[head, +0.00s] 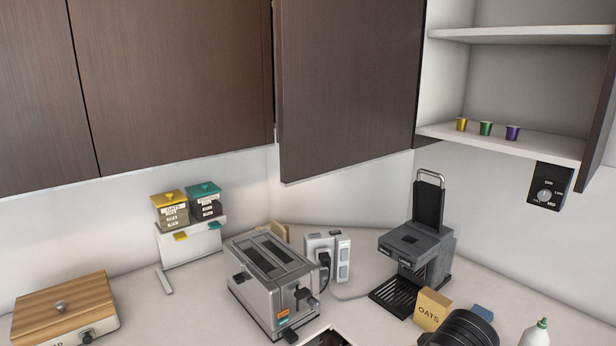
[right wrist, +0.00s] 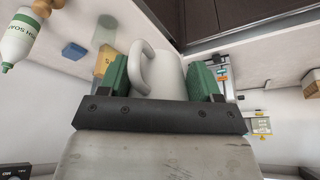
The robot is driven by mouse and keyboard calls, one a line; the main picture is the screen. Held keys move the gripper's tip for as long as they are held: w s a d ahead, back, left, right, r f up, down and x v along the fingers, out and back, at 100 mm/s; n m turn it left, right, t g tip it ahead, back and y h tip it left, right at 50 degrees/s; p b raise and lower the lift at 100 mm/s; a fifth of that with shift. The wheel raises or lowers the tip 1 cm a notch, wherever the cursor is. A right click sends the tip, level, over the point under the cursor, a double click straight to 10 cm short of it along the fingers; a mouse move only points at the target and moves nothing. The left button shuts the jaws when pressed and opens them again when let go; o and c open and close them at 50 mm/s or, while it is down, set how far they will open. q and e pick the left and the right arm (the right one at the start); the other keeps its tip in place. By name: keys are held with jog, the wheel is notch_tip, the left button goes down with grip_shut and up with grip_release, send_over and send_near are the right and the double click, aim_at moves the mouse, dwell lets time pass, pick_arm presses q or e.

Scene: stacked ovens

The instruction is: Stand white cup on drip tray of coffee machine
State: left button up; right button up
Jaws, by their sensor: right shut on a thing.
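The white cup (right wrist: 170,75) is between the green fingers of my right gripper (right wrist: 163,82) in the right wrist view. The gripper is shut on it, and the cup's handle (right wrist: 138,66) points to the left finger. The cup's base and what lies directly under it are hidden. The dark grey coffee machine (head: 408,246) stands on the counter in the head view, with its metal-handled lid raised. Its black slatted drip tray (head: 388,301) sticks out at the front and is bare where visible. The cup is not seen in the head view. My left gripper is not in view.
A blue sponge (head: 482,312) and a soap bottle (head: 535,333) are farther right. A toaster (head: 272,280) and a socket block (head: 328,258) stand left of the machine. Coffee capsules (head: 486,128) sit on the open shelf above.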

notch_tip(320, 180, down, 7)
jog(key=b, duration=0.5)
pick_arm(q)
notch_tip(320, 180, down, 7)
pick_arm(e)
jog(key=s+f, duration=0.3)
jog(key=s, duration=0.5)
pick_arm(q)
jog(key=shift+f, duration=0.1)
pick_arm(e)
jog(key=shift+f, duration=0.1)
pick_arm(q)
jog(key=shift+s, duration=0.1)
